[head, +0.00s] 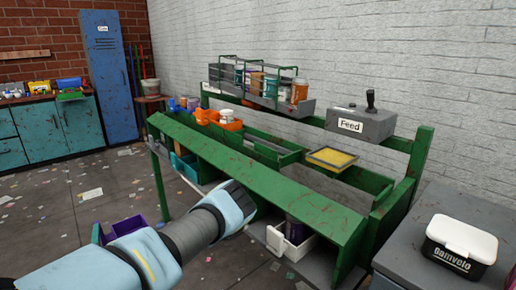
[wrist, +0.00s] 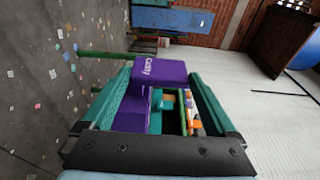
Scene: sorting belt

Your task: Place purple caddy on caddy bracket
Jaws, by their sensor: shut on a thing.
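The purple caddy (wrist: 165,78), marked "Caddy", sits between the two teal fingers of my gripper (wrist: 165,95) in the wrist view. My gripper is shut on it. In the head view, a purple piece, apparently the caddy (head: 124,226), shows at the lower left, partly hidden by my arm. My gripper is not clearly visible there. No caddy bracket can be made out with certainty in either view.
The green sorting line (head: 270,185) runs across the middle, carrying orange and other small items. A wire rack with jars (head: 262,85) and a "Feed" control box (head: 362,122) stand behind it. A white tray (head: 283,243) sits below. Littered floor (head: 100,190) lies open at left.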

